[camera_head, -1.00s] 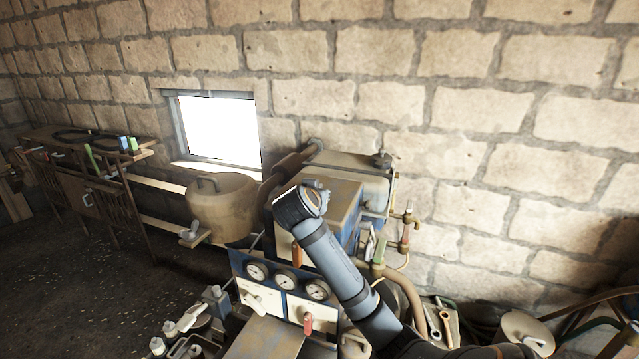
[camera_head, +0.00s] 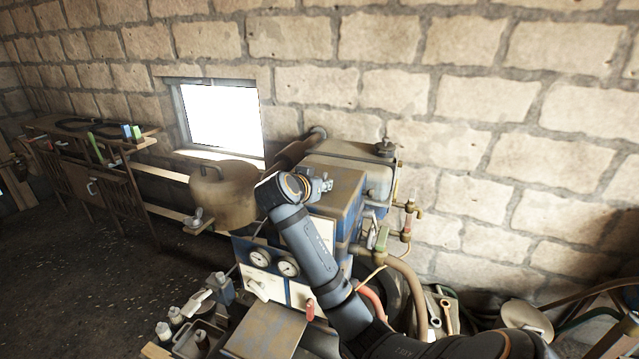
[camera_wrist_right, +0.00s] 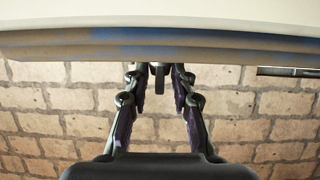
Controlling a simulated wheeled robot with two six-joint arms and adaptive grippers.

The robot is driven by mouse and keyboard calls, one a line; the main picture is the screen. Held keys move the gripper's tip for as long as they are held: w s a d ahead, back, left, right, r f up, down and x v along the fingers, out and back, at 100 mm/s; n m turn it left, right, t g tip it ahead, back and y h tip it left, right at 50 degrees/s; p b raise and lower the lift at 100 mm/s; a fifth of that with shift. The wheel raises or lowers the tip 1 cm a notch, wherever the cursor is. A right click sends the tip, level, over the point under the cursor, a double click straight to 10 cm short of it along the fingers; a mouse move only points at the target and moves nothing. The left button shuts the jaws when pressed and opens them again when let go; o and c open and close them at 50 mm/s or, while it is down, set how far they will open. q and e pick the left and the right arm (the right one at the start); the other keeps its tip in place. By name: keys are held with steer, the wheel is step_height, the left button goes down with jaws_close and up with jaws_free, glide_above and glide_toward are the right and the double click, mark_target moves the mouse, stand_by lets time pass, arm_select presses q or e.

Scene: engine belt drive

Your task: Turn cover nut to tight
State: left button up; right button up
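The engine (camera_head: 345,185) has a tan and blue housing and stands against the brick wall. My right arm reaches up from the lower right, and my right gripper (camera_head: 326,185) is at the housing's upper left side. In the right wrist view, the fingers of my right gripper (camera_wrist_right: 160,80) are apart. A dark stub, perhaps the cover nut (camera_wrist_right: 158,78), sticks out below the blue and tan edge between the fingertips, with gaps visible on both sides. In the head view I cannot make out the nut. My left gripper is not in view.
A tan tank (camera_head: 222,195) stands left of the engine. Pipes with a tap (camera_head: 408,222) are at its right.

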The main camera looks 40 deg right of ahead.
steer(key=o, duration=0.3)
steer(key=v, duration=0.7)
steer(key=shift+s+a, duration=0.15)
stand_by(0.4)
